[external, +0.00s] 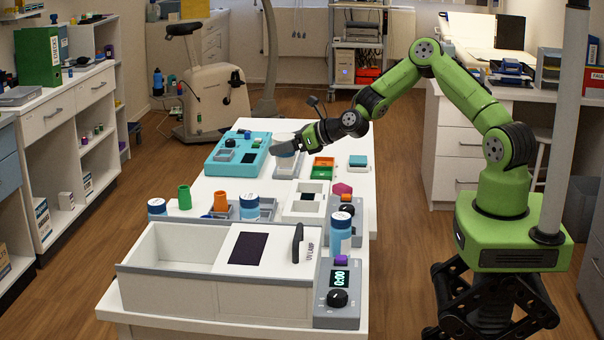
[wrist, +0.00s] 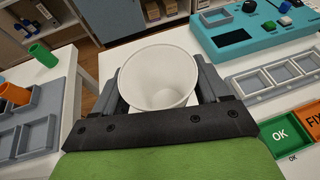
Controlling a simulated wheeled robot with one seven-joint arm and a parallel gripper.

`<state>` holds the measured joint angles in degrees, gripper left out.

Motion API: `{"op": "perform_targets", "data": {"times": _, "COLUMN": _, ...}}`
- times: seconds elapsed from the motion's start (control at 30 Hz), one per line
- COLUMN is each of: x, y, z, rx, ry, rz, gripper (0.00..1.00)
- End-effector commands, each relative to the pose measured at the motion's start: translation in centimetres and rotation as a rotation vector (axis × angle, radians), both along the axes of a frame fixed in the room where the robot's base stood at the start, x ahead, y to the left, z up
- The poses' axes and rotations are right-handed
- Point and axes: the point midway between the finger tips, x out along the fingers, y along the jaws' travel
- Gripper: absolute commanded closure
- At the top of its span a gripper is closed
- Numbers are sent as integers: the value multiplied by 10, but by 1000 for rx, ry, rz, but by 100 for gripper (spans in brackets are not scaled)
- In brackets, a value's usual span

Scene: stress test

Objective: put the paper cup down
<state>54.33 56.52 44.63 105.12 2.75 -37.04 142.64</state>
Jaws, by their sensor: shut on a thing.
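The white paper cup (wrist: 158,90) is between the two fingers of my gripper (wrist: 160,84) in the wrist view. Its open mouth faces the camera and it looks empty inside. The fingers press on its left and right sides. In the external view my gripper (external: 298,144) reaches in from the right over the far part of the white table, with the cup (external: 284,149) at its tip. The cup's underside is hidden in the wrist view, and I cannot tell whether it touches anything below.
A teal panel (external: 228,160) lies left of the cup. A white box (external: 165,282) stands in front.

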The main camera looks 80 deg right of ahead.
Motion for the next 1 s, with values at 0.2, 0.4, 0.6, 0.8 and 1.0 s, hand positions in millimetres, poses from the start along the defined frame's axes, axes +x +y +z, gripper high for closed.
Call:
{"op": "perform_targets", "data": {"times": 0.2, "x": -93, "y": -68, "z": -13, "rx": -9, "ry": 11, "rz": -95, "gripper": 53}}
{"op": "perform_targets", "data": {"times": 0.4, "x": -152, "y": -92, "z": -11, "rx": 18, "ry": 12, "rz": -175, "gripper": 53}}
{"op": "perform_targets", "data": {"times": 0.6, "x": -160, "y": -93, "z": -47, "rx": 30, "ry": 13, "rz": -186, "gripper": 53}}
{"op": "perform_targets", "data": {"times": 0.8, "x": -159, "y": -94, "z": -76, "rx": 26, "ry": 11, "rz": -186, "gripper": 53}}
{"op": "perform_targets", "data": {"times": 1.0, "x": -159, "y": -93, "z": -109, "rx": 25, "ry": 12, "rz": -186, "gripper": 53}}
